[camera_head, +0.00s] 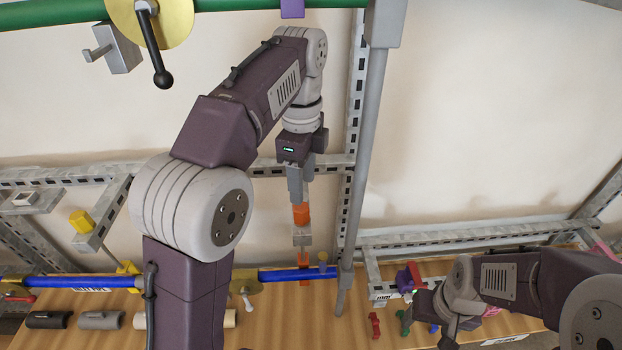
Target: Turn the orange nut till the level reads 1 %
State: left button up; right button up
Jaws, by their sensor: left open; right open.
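My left arm reaches up and over, and its gripper (299,193) points down at the middle of the view. An orange block-like piece (301,215), which looks like the orange nut, sits right at its fingertips. The gripper is open; whether the fingers touch the piece is too small to tell. A grey block (302,237) is just below, with more orange under it by the blue pipe (290,275). My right gripper (447,326) is open at the lower right, low over the wooden bench and well away from the nut. I cannot make out a level or its reading.
A green pipe (240,5) with a brass disc (178,20) and black-knobbed lever crosses the top. A grey upright post (368,140) stands right of my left gripper. Slotted metal rails frame the wall. Small coloured parts lie on the bench (275,320) near my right gripper.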

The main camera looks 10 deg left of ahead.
aim_at(301, 208)
pick_arm(q)
jog(key=s, duration=0.3)
jog(key=shift+r, duration=0.1)
jog(key=f, duration=0.2)
jog(key=w+f+b, duration=0.1)
jog(key=f, duration=0.1)
jog(key=w+f, duration=0.1)
jog(key=f, duration=0.1)
jog(key=shift+f, duration=0.4)
jog(key=shift+s+r, duration=0.1)
jog(key=shift+s, duration=0.5)
jog(key=shift+w, duration=0.3)
grip_shut()
jog(key=shift+s, duration=0.1)
pick_arm(e)
jog(key=shift+s+f, duration=0.3)
jog(key=shift+s, duration=0.35)
